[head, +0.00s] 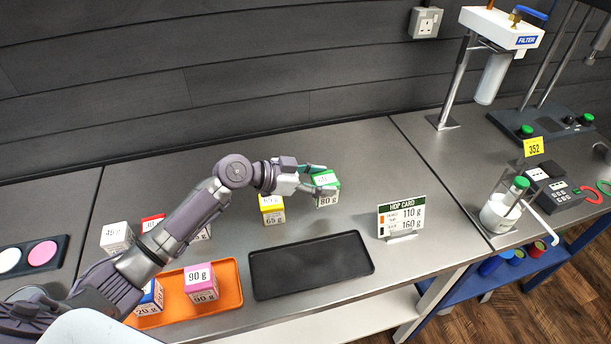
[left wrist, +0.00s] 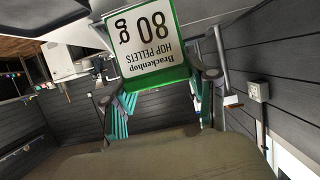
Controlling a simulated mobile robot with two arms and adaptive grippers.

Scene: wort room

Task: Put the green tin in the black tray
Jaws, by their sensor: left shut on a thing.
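The green tin (head: 327,198) is a small box with a green top and a white label reading 80 g. My left gripper (head: 318,181) is shut on it, behind the black tray and right of the yellow tin. I cannot tell whether its base touches the bench. In the left wrist view the green tin (left wrist: 155,50) sits between the two fingers (left wrist: 160,100), label facing the camera. The black tray (head: 312,266) lies empty on the bench, in front of the tin. My right gripper is not in view.
A yellow tin (head: 272,209) stands behind the black tray. An orange tray (head: 228,290) to the left holds pink (head: 201,284) and blue (head: 150,299) tins. White (head: 116,238) and red (head: 152,222) tins stand behind it. A hop card (head: 401,217) stands right of the black tray.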

